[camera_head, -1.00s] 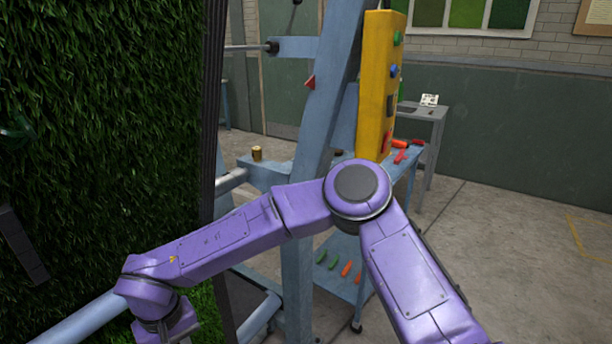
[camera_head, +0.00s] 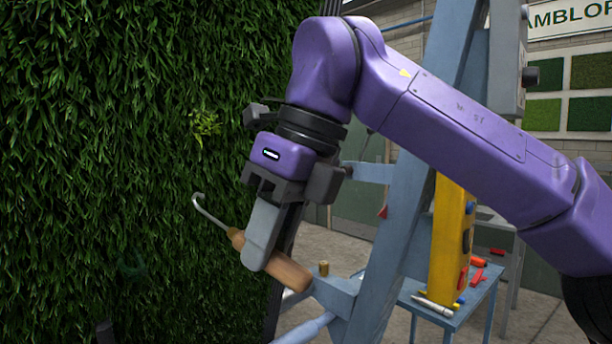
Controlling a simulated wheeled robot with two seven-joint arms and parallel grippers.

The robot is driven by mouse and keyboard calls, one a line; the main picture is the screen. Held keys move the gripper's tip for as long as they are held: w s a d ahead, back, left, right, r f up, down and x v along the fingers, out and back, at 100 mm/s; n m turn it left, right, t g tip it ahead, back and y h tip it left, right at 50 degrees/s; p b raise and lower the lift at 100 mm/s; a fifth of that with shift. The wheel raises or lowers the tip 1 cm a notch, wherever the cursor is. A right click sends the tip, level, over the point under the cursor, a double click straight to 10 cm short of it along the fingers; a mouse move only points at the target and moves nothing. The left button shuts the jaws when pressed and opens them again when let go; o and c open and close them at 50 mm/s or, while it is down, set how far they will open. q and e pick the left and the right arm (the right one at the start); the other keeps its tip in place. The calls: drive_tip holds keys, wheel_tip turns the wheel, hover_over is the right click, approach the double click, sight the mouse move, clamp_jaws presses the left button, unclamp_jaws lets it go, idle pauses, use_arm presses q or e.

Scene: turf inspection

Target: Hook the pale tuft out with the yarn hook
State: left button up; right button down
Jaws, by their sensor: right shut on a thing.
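The pale tuft (camera_head: 205,126) is a yellow-green patch standing out from the dark green turf (camera_head: 110,190) that hangs upright on the left. My right gripper (camera_head: 259,252) is in front of the turf's right edge, shut on the wooden handle of the yarn hook (camera_head: 290,273). The hook's bent metal end points up and left, below the tuft and apart from it in the picture. I cannot tell whether the metal tip touches the turf.
A blue steel frame (camera_head: 400,230) stands right of the turf, with a yellow control box (camera_head: 447,245) on it. A small brass cylinder (camera_head: 323,268) sits on a frame ledge close to the hook's handle. A blue cart with red tools (camera_head: 478,262) stands behind.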

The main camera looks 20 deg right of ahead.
drive_tip(key=s+r+m+t+p, duration=0.1)
drive_tip(key=s+r+m+t, duration=0.1)
drive_tip(key=s+r+m, duration=0.45)
drive_tip(key=n+p, duration=0.1)
drive_tip(key=p, duration=0.2)
approach(238, 231)
drive_tip(key=s+a, duration=0.1)
drive_tip(key=a, duration=0.1)
drive_tip(key=shift+w+r+h, duration=0.4)
drive_tip(key=shift+w, duration=0.2)
drive_tip(key=shift+a+p, duration=0.1)
drive_tip(key=shift+p, duration=0.2)
drive_tip(key=shift+w+r, duration=0.1)
drive_tip(key=shift+w, duration=0.1)
drive_tip(key=shift+w+a+r+p, duration=0.15)
drive_tip(key=shift+w+p, duration=0.25)
drive_tip(key=shift+w, duration=0.05)
drive_tip(key=shift+w+a+r+p, duration=0.15)
drive_tip(key=shift+w+a+p, duration=0.05)
drive_tip(key=shift+w+p, duration=0.25)
drive_tip(key=shift+w+a+r+p, duration=0.15)
drive_tip(key=shift+w+p, duration=0.2)
drive_tip(key=shift+w, duration=0.1)
